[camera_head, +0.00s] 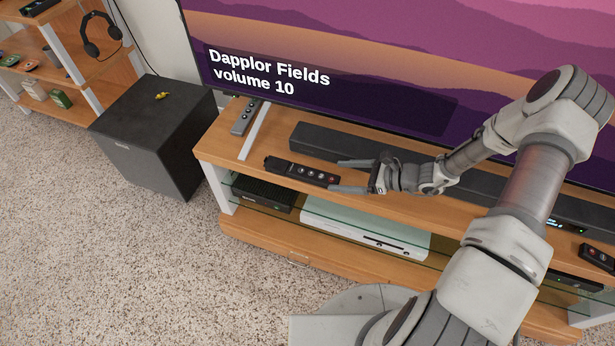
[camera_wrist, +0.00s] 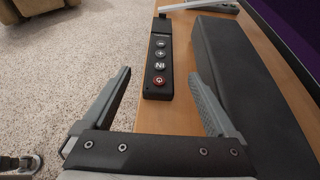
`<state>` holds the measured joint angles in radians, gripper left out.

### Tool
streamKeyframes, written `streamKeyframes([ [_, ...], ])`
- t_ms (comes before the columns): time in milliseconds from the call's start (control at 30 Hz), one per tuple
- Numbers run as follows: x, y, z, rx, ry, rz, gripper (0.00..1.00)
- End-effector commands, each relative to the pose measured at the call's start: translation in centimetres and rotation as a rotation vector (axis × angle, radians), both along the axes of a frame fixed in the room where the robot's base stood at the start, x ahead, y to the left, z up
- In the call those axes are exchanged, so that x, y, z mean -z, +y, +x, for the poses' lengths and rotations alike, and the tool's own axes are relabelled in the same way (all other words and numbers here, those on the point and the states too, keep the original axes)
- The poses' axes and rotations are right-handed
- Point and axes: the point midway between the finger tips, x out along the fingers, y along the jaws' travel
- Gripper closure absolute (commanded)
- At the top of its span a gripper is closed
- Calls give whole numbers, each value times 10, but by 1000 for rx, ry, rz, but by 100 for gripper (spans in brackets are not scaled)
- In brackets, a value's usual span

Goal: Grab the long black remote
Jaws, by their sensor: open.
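A long black remote (camera_head: 302,172) with round buttons, one of them red, lies on the wooden TV stand (camera_head: 232,150) near its front edge. In the wrist view the remote (camera_wrist: 158,66) lies ahead, lengthwise, between the lines of my two fingers. My gripper (camera_head: 335,176) is open and empty, with its fingertips by the remote's right, red-button end in the head view. The fingers appear apart from the remote; the height gap is hard to judge.
A black soundbar (camera_head: 325,142) lies close behind the remote, beside my right finger in the wrist view. The TV (camera_head: 350,75) stands behind. A grey remote (camera_head: 244,117) lies at left, another black remote (camera_head: 597,257) at far right. A black subwoofer (camera_head: 160,125) stands left.

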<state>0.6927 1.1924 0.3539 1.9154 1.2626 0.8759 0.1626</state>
Motion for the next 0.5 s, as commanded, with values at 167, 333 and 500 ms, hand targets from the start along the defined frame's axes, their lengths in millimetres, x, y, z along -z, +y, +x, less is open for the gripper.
streamKeyframes([
  [167, 11, 22, 8, 0, -1, -1, 7],
  [333, 13, 29, 10, -1, -1, 0, 7],
  [500, 22, 45, 15, -2, 0, 0, 7],
])
